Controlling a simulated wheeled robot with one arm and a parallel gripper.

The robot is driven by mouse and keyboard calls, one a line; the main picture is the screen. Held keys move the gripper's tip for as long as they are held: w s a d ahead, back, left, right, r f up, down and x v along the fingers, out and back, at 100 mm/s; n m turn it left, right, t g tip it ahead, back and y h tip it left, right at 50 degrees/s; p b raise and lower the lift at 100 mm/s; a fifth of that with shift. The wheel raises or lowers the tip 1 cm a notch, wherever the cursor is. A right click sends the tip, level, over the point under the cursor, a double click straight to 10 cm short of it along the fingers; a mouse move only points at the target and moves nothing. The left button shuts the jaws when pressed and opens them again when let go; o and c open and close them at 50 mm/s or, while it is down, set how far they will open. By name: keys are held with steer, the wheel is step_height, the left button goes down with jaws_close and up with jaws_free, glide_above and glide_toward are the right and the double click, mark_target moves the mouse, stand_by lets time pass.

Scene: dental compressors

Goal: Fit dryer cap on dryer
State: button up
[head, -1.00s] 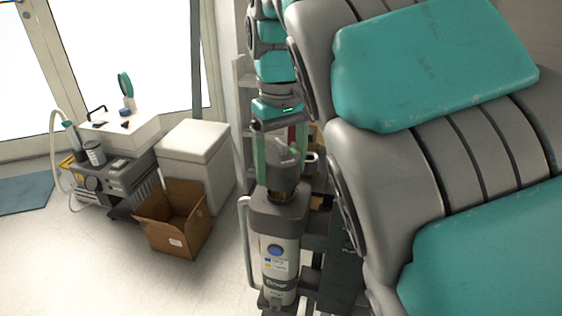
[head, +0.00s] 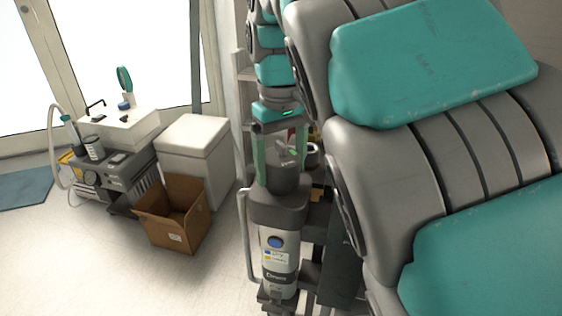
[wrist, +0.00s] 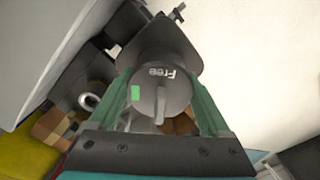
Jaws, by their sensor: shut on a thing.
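The dark grey round dryer cap (head: 282,177) is over the dryer's top, roughly upright, with no clear gap visible. My gripper (head: 281,165) comes down from above, its green fingers shut on the cap from both sides. In the wrist view the cap's face (wrist: 165,88) shows the word "Free", a raised handle and a green mark, between my gripper's fingers (wrist: 163,88). The joint beneath the cap is hidden.
A dark shelf or frame (head: 318,240) stands close right of the dryer. An open cardboard box (head: 172,213), a white cabinet (head: 195,150) and a grey machine (head: 112,172) stand to the left. Bare floor lies between the box and the dryer.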

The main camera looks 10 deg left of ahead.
mark_target(281, 144)
steer(key=shift+f, duration=0.6)
steer(key=o, duration=1.3)
steer(key=shift+r, duration=0.1)
steer(key=shift+r+p, duration=1.2)
steer(key=shift+r, duration=2.65)
